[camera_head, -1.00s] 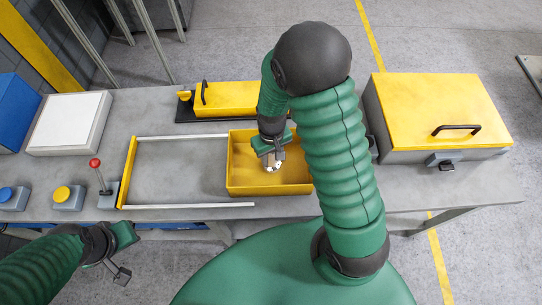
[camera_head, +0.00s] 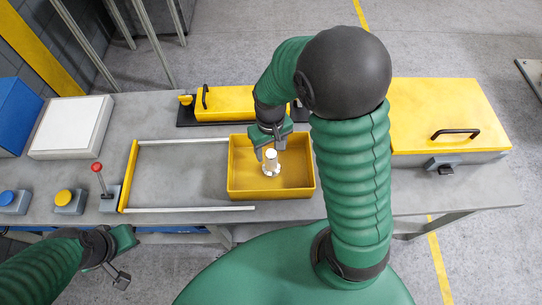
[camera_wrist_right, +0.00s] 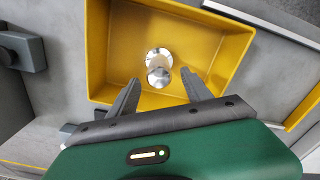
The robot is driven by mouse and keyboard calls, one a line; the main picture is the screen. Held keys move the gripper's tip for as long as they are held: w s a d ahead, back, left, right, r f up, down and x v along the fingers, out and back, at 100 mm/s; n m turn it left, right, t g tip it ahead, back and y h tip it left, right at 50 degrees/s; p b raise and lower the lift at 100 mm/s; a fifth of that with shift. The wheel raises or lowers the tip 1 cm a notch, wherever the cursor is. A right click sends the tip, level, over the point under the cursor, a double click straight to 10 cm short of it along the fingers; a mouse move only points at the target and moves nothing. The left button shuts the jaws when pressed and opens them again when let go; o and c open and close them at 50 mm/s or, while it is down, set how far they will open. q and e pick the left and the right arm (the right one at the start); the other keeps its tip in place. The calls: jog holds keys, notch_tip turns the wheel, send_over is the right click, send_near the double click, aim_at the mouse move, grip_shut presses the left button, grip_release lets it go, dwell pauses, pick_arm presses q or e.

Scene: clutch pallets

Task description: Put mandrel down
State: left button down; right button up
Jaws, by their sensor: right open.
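The silver mandrel (camera_head: 271,164) stands, seemingly upright, on the floor of the yellow tray (camera_head: 235,192). In the right wrist view the mandrel (camera_wrist_right: 158,66) shows as bright round metal parts inside the yellow tray (camera_wrist_right: 97,50). My right gripper (camera_head: 268,150) is open at the mandrel's far side in the head view. In the wrist view its two fingers (camera_wrist_right: 160,84) are spread, with clear gaps to the mandrel, which lies ahead of the tips. My left gripper (camera_head: 122,262) hangs at the lower left, off the table's front edge; its jaws are too small to read.
A yellow-lidded box (camera_head: 450,115) stands on the right of the table. A yellow block with a black handle (camera_head: 228,103) lies behind the tray. A railed bay (camera_head: 185,172) left of the tray is empty. A red-knobbed lever (camera_head: 97,168) and buttons stand further left.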

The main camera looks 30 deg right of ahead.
jog(key=r, duration=0.2)
jog(key=a+r, duration=0.1)
jog(key=r, duration=0.1)
jog(key=shift+s+a+r, duration=0.1)
jog(key=shift+s+r, duration=0.05)
jog(key=shift+r, duration=0.05)
jog(key=s+a+n+t, duration=0.1)
jog(key=s+a+t, duration=0.1)
jog(key=s+a, duration=0.2)
jog(key=shift+s+t, duration=0.2)
jog(key=shift+t, duration=0.1)
jog(key=shift+s+r, duration=0.1)
dwell(0.4)
